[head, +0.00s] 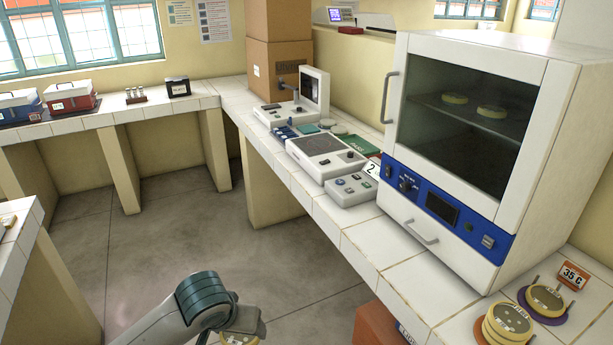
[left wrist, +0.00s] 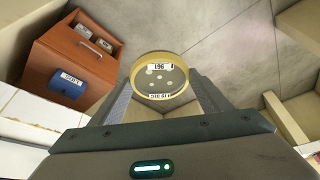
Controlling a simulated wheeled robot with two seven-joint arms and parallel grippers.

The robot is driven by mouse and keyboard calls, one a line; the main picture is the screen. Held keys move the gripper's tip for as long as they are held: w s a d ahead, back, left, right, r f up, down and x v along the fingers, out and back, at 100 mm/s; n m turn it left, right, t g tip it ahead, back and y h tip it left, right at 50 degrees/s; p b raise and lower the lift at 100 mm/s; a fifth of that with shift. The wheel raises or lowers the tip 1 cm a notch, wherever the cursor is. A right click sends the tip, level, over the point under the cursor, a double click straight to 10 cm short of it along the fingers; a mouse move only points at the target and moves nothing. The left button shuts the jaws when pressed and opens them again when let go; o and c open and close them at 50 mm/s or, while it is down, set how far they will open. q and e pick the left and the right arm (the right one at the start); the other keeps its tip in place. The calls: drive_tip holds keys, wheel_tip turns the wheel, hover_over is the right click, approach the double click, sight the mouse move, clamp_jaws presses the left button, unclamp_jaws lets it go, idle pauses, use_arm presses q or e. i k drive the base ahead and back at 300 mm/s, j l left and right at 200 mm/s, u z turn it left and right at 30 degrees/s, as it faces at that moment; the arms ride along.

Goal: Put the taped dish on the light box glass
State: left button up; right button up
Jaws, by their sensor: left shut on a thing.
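A round dish with a yellow rim (left wrist: 160,75) carries white labels, one reading 196, and pale spots on its face. My left gripper (left wrist: 161,98) is shut on it, one finger on each side. In the head view the dish (head: 240,339) is partly cut off at the bottom edge, beside my left wrist, over the floor. A low white box with a grey glass panel (head: 325,144), seemingly the light box, sits on the right-hand bench, well beyond my gripper. My right gripper is not in view.
A white incubator (head: 462,250) with a closed glass door stands on the tiled bench. Stacked dishes (head: 507,323) stand at its near right. A control box (head: 351,188) and a white device with a screen (head: 314,90) flank the light box. An orange-brown cabinet (left wrist: 78,55) stands below.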

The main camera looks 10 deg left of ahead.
sight(319, 144)
drive_tip(key=i+j+u, duration=0.3)
drive_tip(key=u, duration=0.2)
drive_tip(key=i+j+u, duration=0.1)
drive_tip(key=i+u, duration=0.35)
drive_tip(key=i+l+u, duration=0.25)
drive_tip(key=i, duration=0.85)
drive_tip(key=i+j+z, duration=0.1)
drive_tip(key=i, duration=0.45)
drive_tip(key=i+j+z, duration=0.15)
drive_tip(key=z, duration=0.35)
drive_tip(key=i+j+z, duration=0.15)
drive_tip(key=j+z, duration=0.15)
drive_tip(key=z, duration=0.2)
drive_tip(key=i+j+z, duration=0.1)
drive_tip(key=j+z, duration=0.15)
drive_tip(key=z, duration=0.25)
drive_tip(key=j+z, duration=0.3)
drive_tip(key=z, duration=0.2)
drive_tip(key=j+z, duration=0.35)
drive_tip(key=z, duration=0.15)
drive_tip(key=j+z, duration=0.3)
drive_tip(key=z, duration=0.2)
drive_tip(key=k, duration=0.05)
